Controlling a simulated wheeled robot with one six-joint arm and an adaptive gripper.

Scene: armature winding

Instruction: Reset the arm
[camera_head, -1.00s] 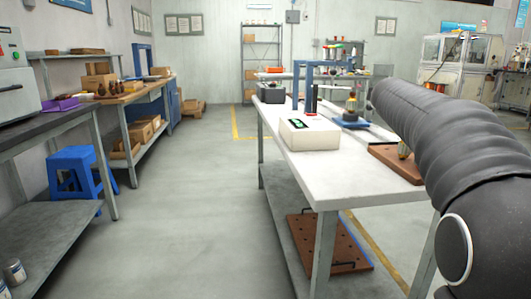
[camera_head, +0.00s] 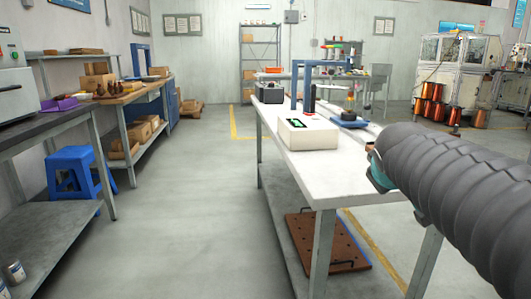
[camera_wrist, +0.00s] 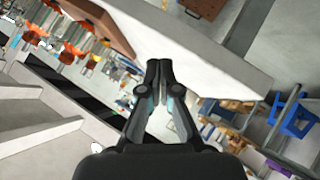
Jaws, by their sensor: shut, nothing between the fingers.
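My arm shows in the head view as a dark ribbed sleeve at the right, in front of the white table's right side. My gripper (camera_wrist: 158,68) shows in the wrist view with its fingertips together and nothing between them. The white table (camera_head: 345,180) stands below and left of the arm in the head view. In the wrist view the table (camera_wrist: 200,55) appears tilted beyond the fingers, and I cannot tell the gap between them.
A white box (camera_head: 308,134), a blue frame (camera_head: 296,90) and a blue-based fixture (camera_head: 348,120) stand on the table. A brown perforated board (camera_head: 327,242) lies on its lower shelf. A blue stool (camera_head: 75,172) stands left. The floor aisle (camera_head: 200,200) is clear.

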